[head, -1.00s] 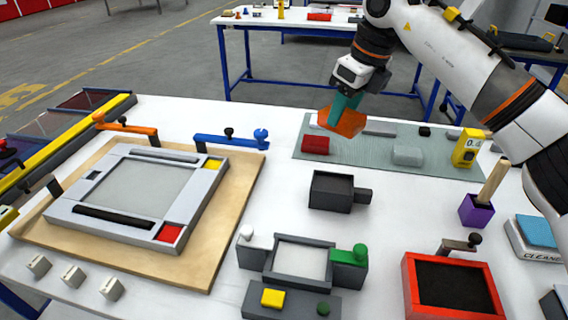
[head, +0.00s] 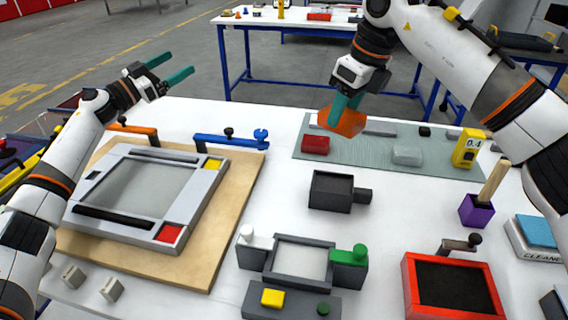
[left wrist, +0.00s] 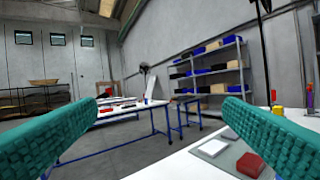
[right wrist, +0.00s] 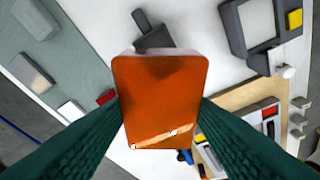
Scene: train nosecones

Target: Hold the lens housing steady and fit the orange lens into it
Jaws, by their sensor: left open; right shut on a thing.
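The orange lens (head: 350,122) is a flat translucent piece held above the back of the table. My right gripper (head: 341,108) is shut on it. In the right wrist view the orange lens (right wrist: 160,95) sits between the teal fingers and hides part of the table. A dark grey open-topped block with a side tab (head: 338,190), apparently the lens housing, stands alone mid-table, nearer than the lens; it is partly visible in the right wrist view (right wrist: 152,36). My left gripper (head: 178,67) is open and empty, raised beyond the table's far left edge, apart from the housing.
A grey frame (head: 205,195) lies on a wooden board at left, with orange and blue clamps behind. A grey-green mat (head: 450,170) holds a red block (head: 316,144) and a yellow gauge. A dark fixture (head: 290,300) and red tray (head: 412,300) stand in front. White tabletop surrounds the housing.

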